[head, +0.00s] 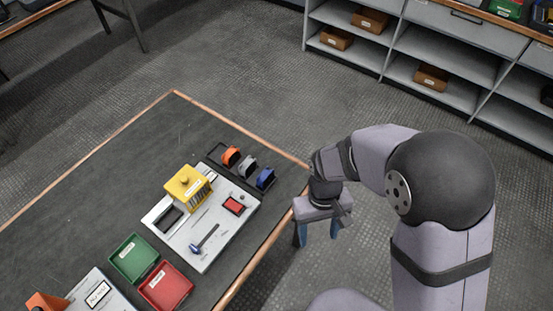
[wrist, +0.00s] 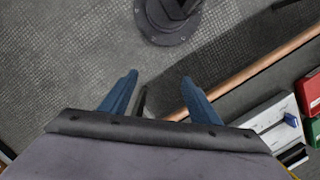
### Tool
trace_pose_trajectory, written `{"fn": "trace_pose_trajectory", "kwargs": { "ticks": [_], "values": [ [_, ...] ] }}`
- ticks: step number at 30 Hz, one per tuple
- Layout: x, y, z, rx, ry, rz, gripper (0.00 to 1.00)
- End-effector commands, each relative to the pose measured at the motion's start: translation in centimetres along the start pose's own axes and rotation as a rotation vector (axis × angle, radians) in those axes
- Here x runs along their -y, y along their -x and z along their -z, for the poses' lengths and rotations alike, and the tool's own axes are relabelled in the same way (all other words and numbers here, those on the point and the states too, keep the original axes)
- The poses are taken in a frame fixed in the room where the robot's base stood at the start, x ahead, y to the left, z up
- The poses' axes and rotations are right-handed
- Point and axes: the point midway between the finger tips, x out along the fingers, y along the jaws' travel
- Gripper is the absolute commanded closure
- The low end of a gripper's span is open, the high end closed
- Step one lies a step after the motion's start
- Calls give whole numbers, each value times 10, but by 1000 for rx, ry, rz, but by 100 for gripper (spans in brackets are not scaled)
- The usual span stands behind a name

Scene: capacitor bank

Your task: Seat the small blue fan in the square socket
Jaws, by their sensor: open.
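The small blue fan (head: 265,178) stands at the right end of a dark rack at the table's far right, beside a grey part (head: 247,167) and an orange part (head: 231,156). The light board (head: 190,246) has a dark rectangular recess (head: 171,217) and a red-topped square part (head: 234,205). I cannot tell for sure which is the square socket. My gripper (head: 319,235) is open and empty, off the table's right edge, apart from the fan. In the wrist view, its blue fingers (wrist: 159,78) are spread over the floor.
A yellow block (head: 188,186) and a blue-handled lever (head: 205,238) stand on the board. Green (head: 134,257) and red (head: 166,286) bins sit near it. The table's copper-coloured edge (wrist: 250,76) crosses the wrist view. The table's far left is clear.

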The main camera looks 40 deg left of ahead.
Motion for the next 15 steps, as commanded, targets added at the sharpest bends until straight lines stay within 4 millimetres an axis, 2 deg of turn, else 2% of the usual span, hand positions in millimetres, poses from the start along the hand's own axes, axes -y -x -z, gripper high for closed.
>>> {"fn": "trace_pose_trajectory", "kwargs": {
  "ticks": [1, 3, 7, 11, 12, 15],
  "values": [
    [17, -8, 27, -19, 56, -5, 44],
    [36, -9, 59, -50, 120, -7, 44],
    [63, 3, 117, -129, 222, 0, 44],
    [73, 42, 172, -239, 310, 6, 44],
    [77, 59, 186, -277, 341, 6, 44],
    [84, 96, 211, -354, 427, 0, 44]
  ]
}}
